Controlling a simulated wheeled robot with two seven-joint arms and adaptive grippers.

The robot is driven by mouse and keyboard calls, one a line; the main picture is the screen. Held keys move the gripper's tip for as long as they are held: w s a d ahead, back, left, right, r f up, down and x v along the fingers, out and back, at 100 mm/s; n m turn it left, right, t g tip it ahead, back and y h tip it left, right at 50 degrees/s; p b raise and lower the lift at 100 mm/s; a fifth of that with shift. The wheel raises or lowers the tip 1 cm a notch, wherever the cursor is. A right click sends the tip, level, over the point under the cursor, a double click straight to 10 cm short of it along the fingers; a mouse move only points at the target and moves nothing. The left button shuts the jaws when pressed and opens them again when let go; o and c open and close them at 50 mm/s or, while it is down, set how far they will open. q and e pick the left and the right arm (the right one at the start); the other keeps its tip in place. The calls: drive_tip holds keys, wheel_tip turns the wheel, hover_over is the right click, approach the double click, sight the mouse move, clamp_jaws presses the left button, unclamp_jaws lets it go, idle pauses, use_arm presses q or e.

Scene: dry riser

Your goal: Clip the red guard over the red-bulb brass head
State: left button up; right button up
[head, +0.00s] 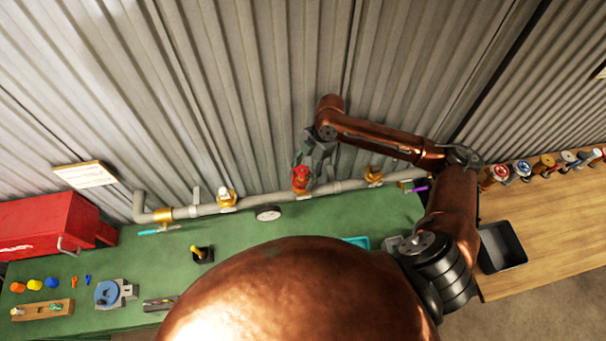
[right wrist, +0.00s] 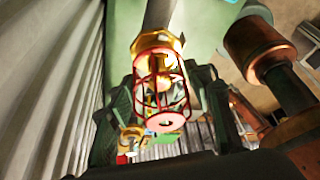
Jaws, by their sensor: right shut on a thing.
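The red guard (head: 300,176) is a small wire cage at the middle of the grey pipe in the head view. It shows larger in the right wrist view (right wrist: 163,94), in line with a brass head (right wrist: 158,43) on the pipe. Its open end meets or overlaps the brass; I cannot tell whether it is clipped. The bulb's colour inside the cage is unclear. My right gripper (head: 303,164) is shut on the guard, one finger on each side. My left gripper is not in view.
Other brass heads stand on the pipe (head: 335,187), one to the left (head: 227,198) and one to the right (head: 373,176). A gauge (head: 268,213) lies by the pipe. The corrugated wall (head: 230,90) is close behind. A black tray (head: 502,247) sits on the wooden bench at right.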

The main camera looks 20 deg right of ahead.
drive_tip(key=shift+f+b, duration=0.45)
drive_tip(key=shift+f, duration=0.8)
drive_tip(key=o, duration=1.2)
drive_tip(key=shift+o, duration=0.2)
drive_tip(key=shift+d+r, duration=0.1)
drive_tip(key=shift+r, duration=0.1)
drive_tip(key=v, duration=0.7)
drive_tip(key=shift+d, duration=0.1)
